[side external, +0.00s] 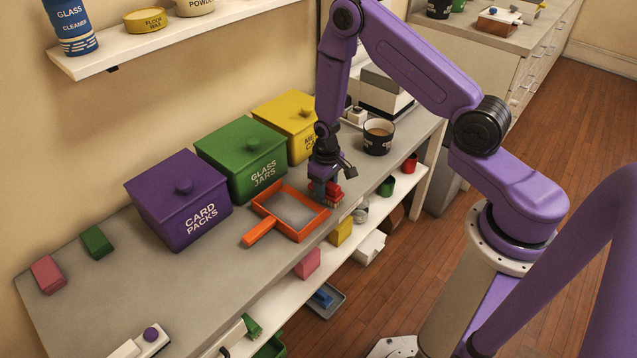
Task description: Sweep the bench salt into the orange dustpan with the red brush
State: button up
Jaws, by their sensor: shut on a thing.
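The orange dustpan (262,231) lies on the grey bench in front of the green and purple boxes, its handle toward the lower left. The area inside its orange rim is pale grey; I cannot tell whether that is salt or the pan's floor. My gripper (325,187) is just past the pan's right end, low over the bench, pointing down. It is shut on the red brush (334,195), which is small in view and partly hidden by the gripper. The brush is close beside the pan's right rim; I cannot tell if they touch. No separate salt pile is clear on the bench.
Lidded purple (178,200), green (241,158) and yellow (287,122) boxes line the wall. A dark mug (378,137) stands right of my gripper. Pink (47,274) and green (96,242) blocks lie at the left. The bench's front edge is close to the pan; its left-middle is clear.

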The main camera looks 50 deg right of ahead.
jog(key=shift+s, duration=0.9)
jog(key=shift+r, duration=4.05)
jog(key=w+d+f, duration=0.1)
jog(key=d, duration=0.1)
jog(key=w+d+f, duration=0.1)
jog(key=d, duration=0.1)
jog(key=w+d+f, duration=0.1)
jog(key=d, duration=0.1)
jog(key=shift+w, duration=0.4)
jog(key=shift+w+f, duration=0.25)
jog(key=shift+f, duration=0.7)
jog(key=shift+w+f, duration=0.2)
jog(key=shift+f, duration=0.75)
jog(key=shift+w, duration=0.75)
